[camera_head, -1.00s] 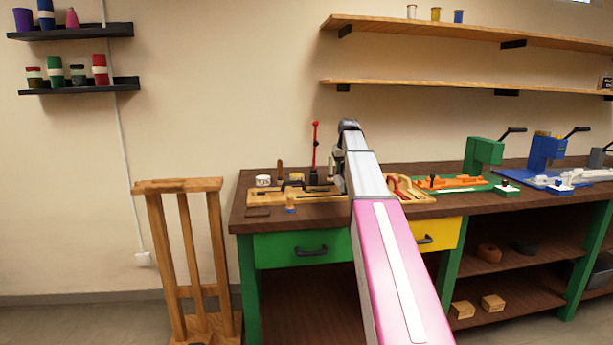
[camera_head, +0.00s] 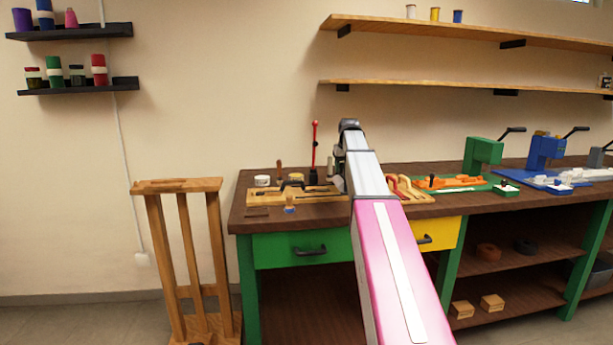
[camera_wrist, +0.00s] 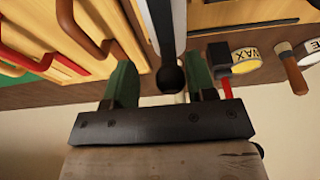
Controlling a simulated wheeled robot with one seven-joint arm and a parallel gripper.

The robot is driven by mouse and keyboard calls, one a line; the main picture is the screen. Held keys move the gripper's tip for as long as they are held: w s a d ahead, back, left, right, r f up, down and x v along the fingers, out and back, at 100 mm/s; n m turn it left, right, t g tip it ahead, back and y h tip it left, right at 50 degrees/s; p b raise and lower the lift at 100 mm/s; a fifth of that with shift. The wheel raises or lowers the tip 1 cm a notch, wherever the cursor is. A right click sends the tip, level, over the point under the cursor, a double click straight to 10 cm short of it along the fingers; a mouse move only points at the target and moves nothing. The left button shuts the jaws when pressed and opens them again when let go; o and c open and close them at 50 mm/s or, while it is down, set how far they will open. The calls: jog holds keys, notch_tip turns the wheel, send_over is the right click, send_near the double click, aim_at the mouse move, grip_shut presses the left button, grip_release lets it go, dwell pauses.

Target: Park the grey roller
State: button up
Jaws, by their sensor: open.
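My gripper (camera_wrist: 161,76) is open, its two green fingers apart in the wrist view. A pale grey bar with dark edges (camera_wrist: 172,28) and a round black end (camera_wrist: 170,79) shows between the fingers; contact cannot be told. I cannot tell for certain whether this is the grey roller. In the head view my arm hides most of the gripper, and no grey roller can be made out clearly. A wooden board with tools (camera_head: 325,197) lies on the dark bench (camera_head: 262,222) just left of my arm.
An upright red rod (camera_head: 315,140) stands behind the board. A wax tin (camera_wrist: 247,60) and a wooden handle (camera_wrist: 293,76) are right of the fingers in the wrist view. Green (camera_head: 484,152) and blue (camera_head: 545,150) presses stand farther right. A wooden stand (camera_head: 178,187) is left of the bench.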

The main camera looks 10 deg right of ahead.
jog(key=shift+v, duration=2.95)
jog(key=shift+a, duration=0.1)
jog(key=shift+s, duration=0.1)
